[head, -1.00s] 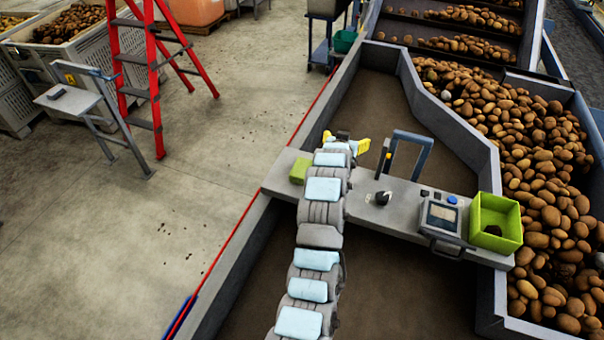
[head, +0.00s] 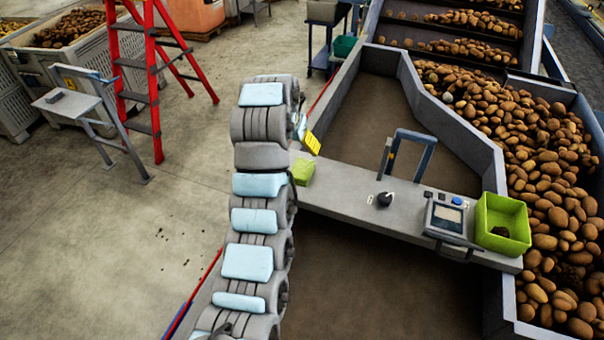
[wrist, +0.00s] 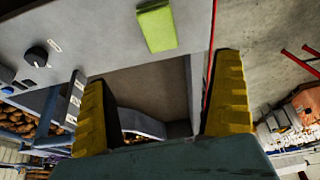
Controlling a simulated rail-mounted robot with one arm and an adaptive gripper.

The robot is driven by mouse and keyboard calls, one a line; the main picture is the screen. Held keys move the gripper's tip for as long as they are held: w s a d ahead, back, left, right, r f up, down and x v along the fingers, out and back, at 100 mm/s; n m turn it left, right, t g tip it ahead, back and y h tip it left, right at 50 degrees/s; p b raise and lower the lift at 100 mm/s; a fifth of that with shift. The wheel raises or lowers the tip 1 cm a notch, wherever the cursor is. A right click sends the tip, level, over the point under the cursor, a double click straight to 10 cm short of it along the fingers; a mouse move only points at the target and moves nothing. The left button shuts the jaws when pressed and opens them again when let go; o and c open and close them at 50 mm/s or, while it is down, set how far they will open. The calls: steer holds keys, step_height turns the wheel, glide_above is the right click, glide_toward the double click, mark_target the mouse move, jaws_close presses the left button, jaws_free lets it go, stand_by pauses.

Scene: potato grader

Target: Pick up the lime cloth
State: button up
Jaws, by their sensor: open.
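The lime cloth (head: 303,170) lies folded on the left end of the grey panel (head: 345,190), just right of my arm in the head view. In the wrist view the lime cloth (wrist: 156,29) shows as a flat green block near the top, beyond the fingers and apart from them. My gripper (wrist: 165,105) is open, with its two yellow fingers wide apart and nothing between them. In the head view my arm hides most of the gripper; only a yellow part shows beside the cloth.
A blue-grey handle frame (head: 407,150), a black knob (head: 384,199), a display unit (head: 443,215) and a lime bin (head: 502,223) stand along the panel. Potatoes (head: 550,200) fill the channel at right. A red ladder (head: 150,75) stands on the floor at left.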

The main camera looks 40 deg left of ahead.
steer(key=shift+f+b, duration=1.15)
steer(key=p, duration=0.2)
glide_toward(302, 169)
steer(key=x, duration=0.5)
steer(key=shift+w+a+f, duration=0.1)
steer(key=shift+w+a, duration=0.1)
steer(key=shift+w, duration=0.05)
steer(key=shift+p+x, duration=0.45)
steer(key=shift+x, duration=2.35)
steer(key=shift+s+d, duration=0.1)
steer(key=shift+s, duration=0.05)
steer(key=c, duration=1.3)
